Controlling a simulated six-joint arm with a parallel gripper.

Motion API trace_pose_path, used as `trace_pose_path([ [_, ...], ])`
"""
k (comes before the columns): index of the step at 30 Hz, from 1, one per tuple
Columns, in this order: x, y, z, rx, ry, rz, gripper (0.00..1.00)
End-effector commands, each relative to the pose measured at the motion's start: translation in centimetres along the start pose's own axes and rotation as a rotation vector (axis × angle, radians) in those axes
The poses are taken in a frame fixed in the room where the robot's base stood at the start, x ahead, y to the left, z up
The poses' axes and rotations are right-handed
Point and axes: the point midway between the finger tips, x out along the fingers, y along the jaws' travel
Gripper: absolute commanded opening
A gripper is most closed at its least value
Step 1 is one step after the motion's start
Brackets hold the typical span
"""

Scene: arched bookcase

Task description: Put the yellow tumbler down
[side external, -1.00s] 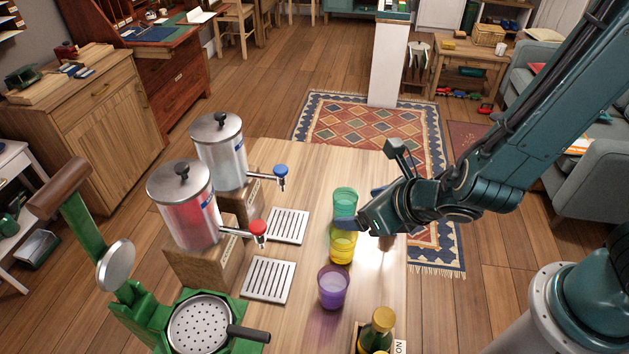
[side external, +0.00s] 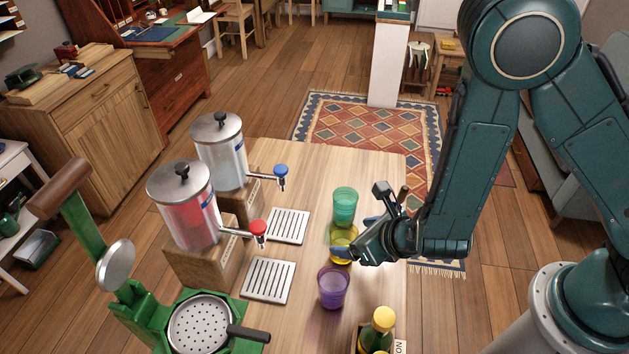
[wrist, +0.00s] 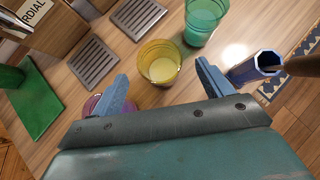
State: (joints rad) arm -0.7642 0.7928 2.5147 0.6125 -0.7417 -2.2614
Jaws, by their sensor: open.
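The yellow tumbler (side external: 341,234) stands upright on the wooden table between a green tumbler (side external: 345,205) and a purple tumbler (side external: 333,290). In the wrist view the yellow tumbler (wrist: 158,64) shows its open rim and a yellow inside. My gripper (side external: 352,240) is low beside it, on its right, partly covering it. In the wrist view my gripper (wrist: 162,76) has its two blue fingers wide apart, with the tumbler beyond and between the tips. I see no finger pressing on it. The green tumbler (wrist: 202,20) stands just behind.
Two drink dispensers, with a blue tap (side external: 281,174) and a red tap (side external: 258,230), stand at left with slotted drip trays (side external: 268,281). A blue holder (wrist: 258,68) with a wooden stick is close to my right finger. A yellow-capped bottle (side external: 382,322) stands in front.

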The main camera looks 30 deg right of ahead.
Motion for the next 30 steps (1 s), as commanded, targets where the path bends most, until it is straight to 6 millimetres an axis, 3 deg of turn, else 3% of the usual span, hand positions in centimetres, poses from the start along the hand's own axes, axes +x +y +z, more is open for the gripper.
trace_pose_path([
  [11,1.0,-0.1,0.0,0.002,0.001,-0.001,0.79],
  [24,5.8,-0.1,0.0,0.002,0.001,-0.001,0.79],
  [30,6.6,-0.1,0.0,0.001,0.000,-0.001,0.79],
])
